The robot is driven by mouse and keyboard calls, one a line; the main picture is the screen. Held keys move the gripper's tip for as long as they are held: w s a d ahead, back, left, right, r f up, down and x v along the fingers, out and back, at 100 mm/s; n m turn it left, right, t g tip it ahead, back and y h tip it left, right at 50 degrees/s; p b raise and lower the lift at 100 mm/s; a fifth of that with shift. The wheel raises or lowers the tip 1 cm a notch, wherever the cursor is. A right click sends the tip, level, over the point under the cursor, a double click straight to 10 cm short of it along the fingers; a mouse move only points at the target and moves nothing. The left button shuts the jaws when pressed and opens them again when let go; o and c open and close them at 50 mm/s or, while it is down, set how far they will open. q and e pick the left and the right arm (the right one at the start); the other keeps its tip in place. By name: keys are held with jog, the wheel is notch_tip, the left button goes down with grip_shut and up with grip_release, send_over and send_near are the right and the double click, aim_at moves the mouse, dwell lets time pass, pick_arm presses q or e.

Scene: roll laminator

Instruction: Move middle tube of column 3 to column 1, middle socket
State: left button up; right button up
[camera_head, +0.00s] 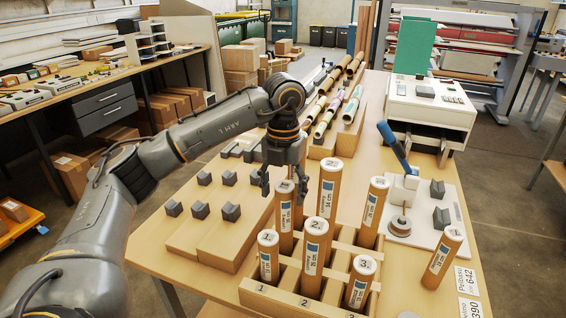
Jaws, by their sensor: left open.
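A wooden rack (283,302), marked 1, 2 and 3 along its front, holds several capped brown tubes with white labels. Its front row holds a column 1 tube (268,262), a taller column 2 tube (311,262) and a column 3 tube (358,288). Farther back stand a left tube (285,212), a tall centre tube (328,200) and a right tube (373,212); I cannot tell their exact rows. My left gripper (285,190) points down, open, with its fingers near the top of the left rear tube. I cannot tell whether they touch it. My right gripper is out of view.
A separate tube (441,260) stands on the table right of the rack. A white fixture with a blue lever (394,146) and a white machine (432,108) are behind it. Grey blocks on boards (213,236) lie left; rolls (325,120) lie at the back.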

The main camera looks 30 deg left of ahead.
pick_arm(q)
jog(key=r, duration=0.8)
jog(key=shift+s+d+r, duration=0.1)
jog(key=shift+s+r, duration=0.1)
jog(key=shift+r, duration=1)
